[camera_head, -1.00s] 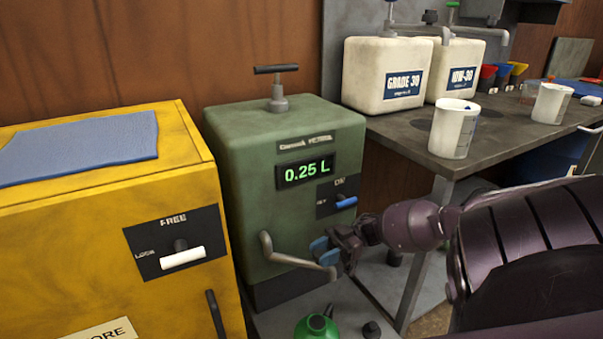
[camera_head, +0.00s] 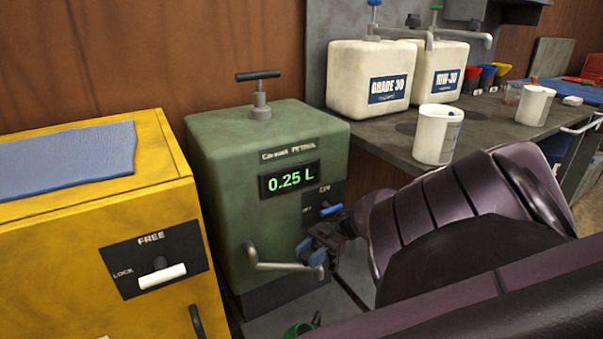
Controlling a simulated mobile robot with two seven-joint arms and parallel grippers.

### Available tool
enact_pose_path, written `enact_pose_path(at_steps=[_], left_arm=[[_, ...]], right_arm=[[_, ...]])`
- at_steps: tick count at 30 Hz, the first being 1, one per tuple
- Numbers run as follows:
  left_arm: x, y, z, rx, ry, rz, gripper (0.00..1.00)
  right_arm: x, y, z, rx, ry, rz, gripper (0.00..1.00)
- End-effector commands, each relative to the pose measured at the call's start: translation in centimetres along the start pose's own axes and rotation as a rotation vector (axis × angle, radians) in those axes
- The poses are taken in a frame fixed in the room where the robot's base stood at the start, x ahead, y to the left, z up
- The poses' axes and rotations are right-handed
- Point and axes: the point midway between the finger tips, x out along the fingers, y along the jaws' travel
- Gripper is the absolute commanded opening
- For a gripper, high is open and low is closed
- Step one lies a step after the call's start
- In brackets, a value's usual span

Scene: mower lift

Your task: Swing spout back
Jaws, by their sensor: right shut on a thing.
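The green petrol dispenser (camera_head: 225,160) stands in the middle of the view, its display reading 0.25 L. A bent grey metal spout (camera_head: 275,266) comes out low on its front face and points to the right. My right gripper (camera_head: 314,254), with blue finger pads, is shut on the spout near its free end. The gripper and arm hide part of the spout tip. A green can (camera_head: 303,328) shows partly at the bottom edge, below the spout. My left gripper is not in view.
A yellow cabinet (camera_head: 65,255) with a white FREE/LOCK lever (camera_head: 162,276) stands close on the left. On the right, a grey bench (camera_head: 390,140) holds white oil containers (camera_head: 370,80) and white measuring jugs (camera_head: 438,135). My right arm covers the lower right.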

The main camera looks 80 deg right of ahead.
Motion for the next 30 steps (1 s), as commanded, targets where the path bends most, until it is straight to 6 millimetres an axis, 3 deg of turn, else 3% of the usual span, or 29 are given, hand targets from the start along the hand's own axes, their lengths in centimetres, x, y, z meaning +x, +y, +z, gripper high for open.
enact_pose_path(at_steps=[20, 21, 25, 30], left_arm=[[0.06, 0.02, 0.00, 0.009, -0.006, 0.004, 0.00], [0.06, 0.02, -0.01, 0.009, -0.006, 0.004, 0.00], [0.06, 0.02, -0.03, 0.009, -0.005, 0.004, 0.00], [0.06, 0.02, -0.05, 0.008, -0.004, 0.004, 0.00]], right_arm=[[-0.55, -0.63, 0.02, 0.000, -0.001, 0.003, 0.00], [-0.55, -0.62, 0.00, 0.000, 0.000, 0.003, 0.43], [-0.51, -0.60, -0.05, -0.001, 0.001, 0.002, 0.61], [-0.47, -0.56, -0.10, -0.002, 0.002, 0.001, 0.61]])
